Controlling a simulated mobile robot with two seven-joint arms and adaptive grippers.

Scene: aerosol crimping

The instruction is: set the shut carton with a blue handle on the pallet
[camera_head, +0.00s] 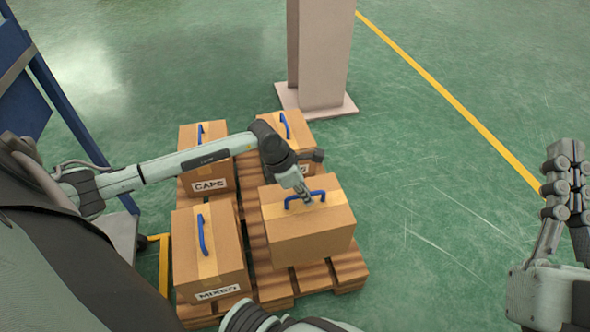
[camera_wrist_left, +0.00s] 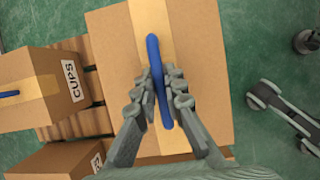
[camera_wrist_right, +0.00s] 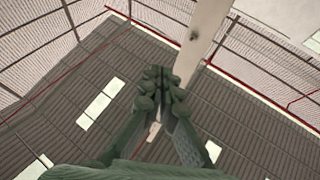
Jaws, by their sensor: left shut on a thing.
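The shut brown carton (camera_head: 308,232) has tan tape and a blue handle (camera_head: 305,199) on top. It is upright over the front right part of the wooden pallet (camera_head: 275,288). I cannot tell whether its base touches the boards. My left gripper (camera_head: 303,193) is shut on the handle. In the left wrist view its fingers (camera_wrist_left: 161,82) lie on both sides of the blue handle (camera_wrist_left: 153,50), above the carton top (camera_wrist_left: 205,60). My right gripper (camera_head: 563,165) is raised at the right edge, empty; its fingertips meet in the right wrist view (camera_wrist_right: 160,78).
Other handled cartons stand on the pallet: one labelled MIXED (camera_head: 205,262) at front left, one labelled CAPS (camera_head: 206,165) at back left, and one (camera_head: 285,128) at back right. A pale column (camera_head: 318,55) stands behind. Green floor (camera_head: 440,240) is clear to the right.

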